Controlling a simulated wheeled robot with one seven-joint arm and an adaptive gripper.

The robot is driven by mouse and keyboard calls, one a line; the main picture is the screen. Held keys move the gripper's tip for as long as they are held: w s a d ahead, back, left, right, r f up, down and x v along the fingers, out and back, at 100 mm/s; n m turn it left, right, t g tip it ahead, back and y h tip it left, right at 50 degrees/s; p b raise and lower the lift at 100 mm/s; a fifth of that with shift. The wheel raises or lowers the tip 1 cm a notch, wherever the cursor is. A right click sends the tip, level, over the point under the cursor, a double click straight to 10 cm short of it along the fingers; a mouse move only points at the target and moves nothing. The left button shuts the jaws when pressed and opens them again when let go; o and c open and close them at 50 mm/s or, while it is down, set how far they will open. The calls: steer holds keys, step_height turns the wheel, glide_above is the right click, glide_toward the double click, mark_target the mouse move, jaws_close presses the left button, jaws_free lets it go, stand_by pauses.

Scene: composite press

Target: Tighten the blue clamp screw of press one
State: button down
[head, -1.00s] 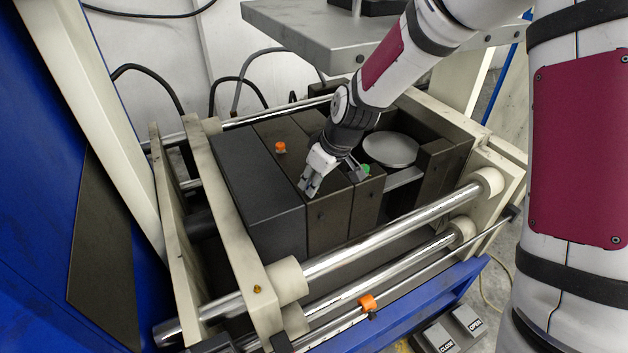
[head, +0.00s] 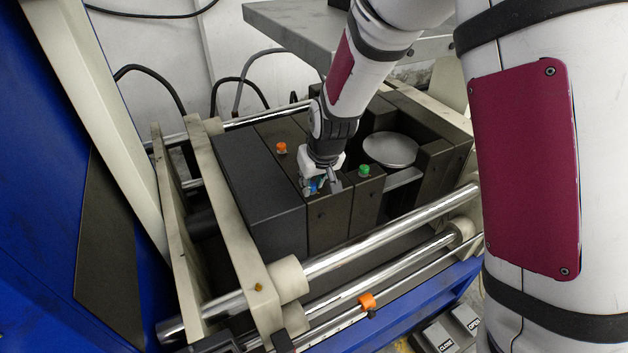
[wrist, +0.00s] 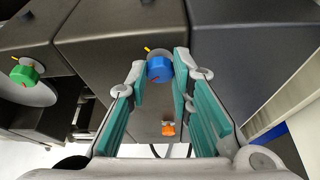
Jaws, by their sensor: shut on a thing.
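The blue clamp screw (wrist: 159,69) is a ribbed blue knob on the dark block of the press, between my fingertips in the wrist view. A yellow pointer and a red mark show beside it. In the head view only a bit of the blue screw (head: 316,187) shows between the fingers. My gripper (head: 322,187) points down at the block top and is shut on the blue screw. In the wrist view my gripper (wrist: 161,64) has one teal-padded finger on each side of the knob.
A green knob (head: 364,170) stands right of my gripper and an orange knob (head: 281,148) stands to the left, on neighbouring dark blocks. A round grey plate (head: 390,149) lies behind the green knob. Chrome rods (head: 375,233) cross the front. A grey platen (head: 300,30) hangs above.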

steer(key=m+p, duration=0.1)
steer(key=m+h+p, duration=0.1)
steer(key=m+p, duration=0.1)
steer(key=shift+s+a+r+m+h, duration=0.15)
steer(key=shift+s+a+m+h, duration=0.1)
steer(key=shift+a+m+h, duration=0.05)
steer(key=m+p, duration=0.1)
steer(key=m+h+p, duration=0.1)
steer(key=m, duration=0.1)
steer(key=shift+w+a+m, duration=0.15)
steer(key=shift+m, duration=0.15)
steer(key=m, duration=0.1)
steer(key=m+h, duration=0.1)
steer(key=m, duration=0.1)
steer(key=m+g+p, duration=0.1)
steer(key=shift+w+a+f+m+h, duration=0.2)
steer(key=shift+w+m+h, duration=0.1)
steer(key=shift+h, duration=0.1)
steer(key=shift+m+g+h+b, duration=0.5)
steer(key=shift+m+g+b, duration=0.1)
steer(key=shift+m, duration=1.3)
steer(key=c, duration=1.4)
jaws_free()
